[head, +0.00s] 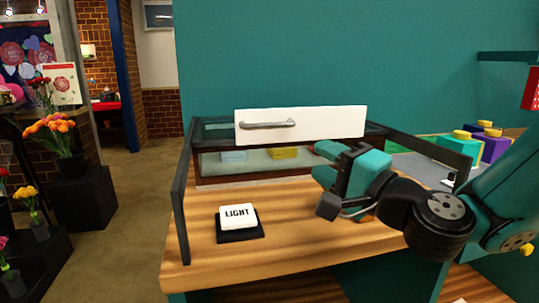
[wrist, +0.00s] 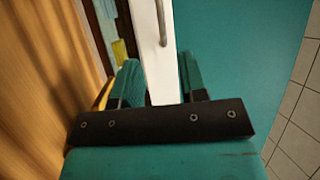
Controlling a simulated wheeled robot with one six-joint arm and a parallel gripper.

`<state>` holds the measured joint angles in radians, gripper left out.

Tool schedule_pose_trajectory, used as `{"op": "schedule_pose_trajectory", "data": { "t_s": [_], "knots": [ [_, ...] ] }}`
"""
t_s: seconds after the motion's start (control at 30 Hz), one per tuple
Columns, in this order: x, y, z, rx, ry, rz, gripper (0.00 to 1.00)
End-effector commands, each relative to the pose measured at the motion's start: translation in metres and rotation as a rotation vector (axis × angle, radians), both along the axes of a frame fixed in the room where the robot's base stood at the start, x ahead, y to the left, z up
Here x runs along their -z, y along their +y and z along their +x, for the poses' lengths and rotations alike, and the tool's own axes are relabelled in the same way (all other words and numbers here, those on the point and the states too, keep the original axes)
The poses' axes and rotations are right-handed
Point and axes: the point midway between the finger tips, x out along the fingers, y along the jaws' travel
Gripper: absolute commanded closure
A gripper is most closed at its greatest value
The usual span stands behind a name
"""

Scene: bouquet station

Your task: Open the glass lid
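A glass case with a dark wooden frame (head: 208,168) stands at the back of the wooden counter. A white panel with a grey bar handle (head: 310,123) spans its upper front; whether it is part of the glass lid is unclear. Blue and yellow things show dimly behind the glass. My gripper (head: 325,178) is below the panel's right end, its fingers apart. In the wrist view the white panel (wrist: 160,55) runs up between the two fingers of my gripper (wrist: 160,85), its handle beyond them. I cannot tell whether the fingers touch it.
A white LIGHT button (head: 238,217) on a black base sits on the counter (head: 300,245), front left. A dark side rail (head: 180,195) edges the counter's left. Colored boxes (head: 490,145) stand at the right. Flowers (head: 52,133) stand at far left. The counter's front is clear.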

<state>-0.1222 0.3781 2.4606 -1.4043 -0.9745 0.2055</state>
Motion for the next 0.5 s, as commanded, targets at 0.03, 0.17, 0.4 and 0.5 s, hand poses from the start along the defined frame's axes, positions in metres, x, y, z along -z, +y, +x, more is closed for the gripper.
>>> {"op": "schedule_pose_trajectory", "data": {
  "t_s": [0.03, 0.17, 0.4, 0.5],
  "knots": [
    [0.004, -0.003, 0.005, 0.019, 0.009, 0.021, 0.61],
    [-0.002, 0.001, 0.015, 0.034, 0.015, 0.037, 0.61],
    [-0.015, 0.028, 0.047, 0.031, 0.014, 0.034, 0.61],
    [-0.018, 0.04, 0.061, 0.032, 0.012, 0.032, 0.61]
  ]
}}
